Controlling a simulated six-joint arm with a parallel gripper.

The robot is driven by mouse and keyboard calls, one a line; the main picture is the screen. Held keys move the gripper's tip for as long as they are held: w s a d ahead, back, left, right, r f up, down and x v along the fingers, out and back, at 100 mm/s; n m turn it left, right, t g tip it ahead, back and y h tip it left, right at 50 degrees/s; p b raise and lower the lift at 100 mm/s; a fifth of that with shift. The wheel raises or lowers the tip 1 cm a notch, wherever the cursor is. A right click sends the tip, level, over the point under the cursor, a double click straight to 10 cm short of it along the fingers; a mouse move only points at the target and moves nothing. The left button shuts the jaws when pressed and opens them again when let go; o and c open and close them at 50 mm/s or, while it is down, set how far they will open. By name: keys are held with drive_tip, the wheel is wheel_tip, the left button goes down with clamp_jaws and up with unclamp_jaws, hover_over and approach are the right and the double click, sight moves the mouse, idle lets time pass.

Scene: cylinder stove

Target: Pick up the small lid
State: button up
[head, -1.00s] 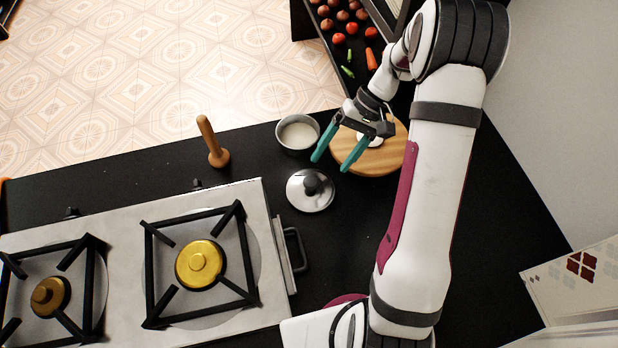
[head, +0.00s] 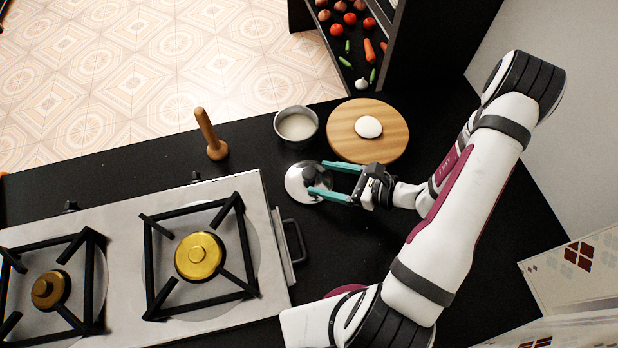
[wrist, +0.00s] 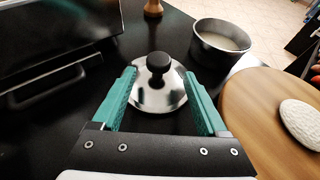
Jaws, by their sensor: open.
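The small lid (head: 302,183) is a shiny metal disc with a black knob, lying on the black counter to the right of the stove. In the wrist view the lid (wrist: 158,95) shows between the two teal fingers, its black knob (wrist: 158,63) upright near the fingertips. My gripper (head: 318,180) is open, coming from the right, with its fingertips over the lid's right part. In the wrist view my gripper (wrist: 161,82) has one finger at each side of the lid. I cannot tell whether the fingers touch it.
A metal pot (head: 296,127) with pale contents stands behind the lid. A round wooden board (head: 395,122) with a white piece of dough (head: 368,127) lies to the right. A wooden pestle (head: 211,138) and the stove (head: 262,225) are on the left. The counter in front is clear.

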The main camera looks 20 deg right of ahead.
sight(316, 176)
drive_tip(key=x, duration=0.4)
drive_tip(key=shift+w+a+r, duration=0.1)
drive_tip(key=shift+a+r, duration=0.05)
drive_tip(key=shift+a, duration=0.15)
clamp_jaws()
